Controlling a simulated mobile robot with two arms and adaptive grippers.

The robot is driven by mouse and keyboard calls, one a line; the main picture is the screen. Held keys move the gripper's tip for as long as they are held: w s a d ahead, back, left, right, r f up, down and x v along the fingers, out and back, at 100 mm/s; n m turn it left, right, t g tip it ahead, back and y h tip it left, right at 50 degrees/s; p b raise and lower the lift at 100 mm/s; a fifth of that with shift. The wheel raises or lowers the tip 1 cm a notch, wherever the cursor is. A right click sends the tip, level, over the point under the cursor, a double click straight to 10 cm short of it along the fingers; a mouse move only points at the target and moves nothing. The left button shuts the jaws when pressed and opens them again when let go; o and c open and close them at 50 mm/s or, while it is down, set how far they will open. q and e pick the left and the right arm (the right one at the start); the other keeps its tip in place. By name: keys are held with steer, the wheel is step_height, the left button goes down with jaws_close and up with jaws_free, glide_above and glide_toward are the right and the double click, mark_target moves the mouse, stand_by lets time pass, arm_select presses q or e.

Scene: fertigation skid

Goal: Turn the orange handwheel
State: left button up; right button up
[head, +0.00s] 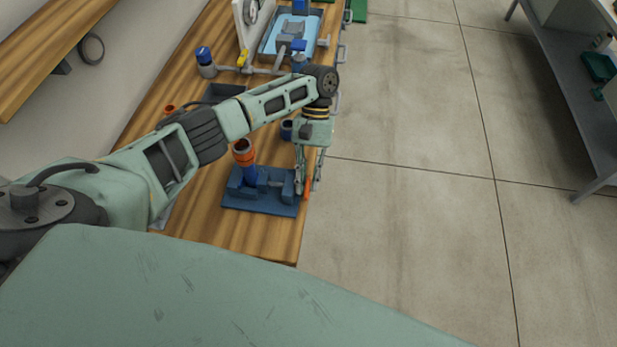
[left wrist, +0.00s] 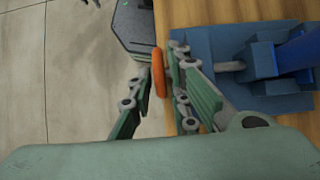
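The orange handwheel (left wrist: 158,73) shows edge-on as a thin disc in the left wrist view. It stands at the end of a grey stem on the blue valve body (left wrist: 262,62), by the bench edge. In the head view a sliver of the handwheel (head: 307,187) shows between the fingers. My left gripper (head: 308,188) points down with one finger on each side of the wheel. Its fingertips (left wrist: 160,68) are apart, close to the rim, with narrow gaps seeming to remain. The lower rim is partly hidden. My right gripper is not in view.
The blue base plate (head: 262,208) also carries a blue pipe with an orange collar (head: 244,153). A blue tray (head: 268,48) and pipe fittings stand farther along the wooden bench (head: 275,235). The floor (head: 420,120) right of the bench is clear; a metal shelf (head: 570,90) stands beyond.

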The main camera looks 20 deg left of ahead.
arm_select(q)
steer(key=v, duration=1.2)
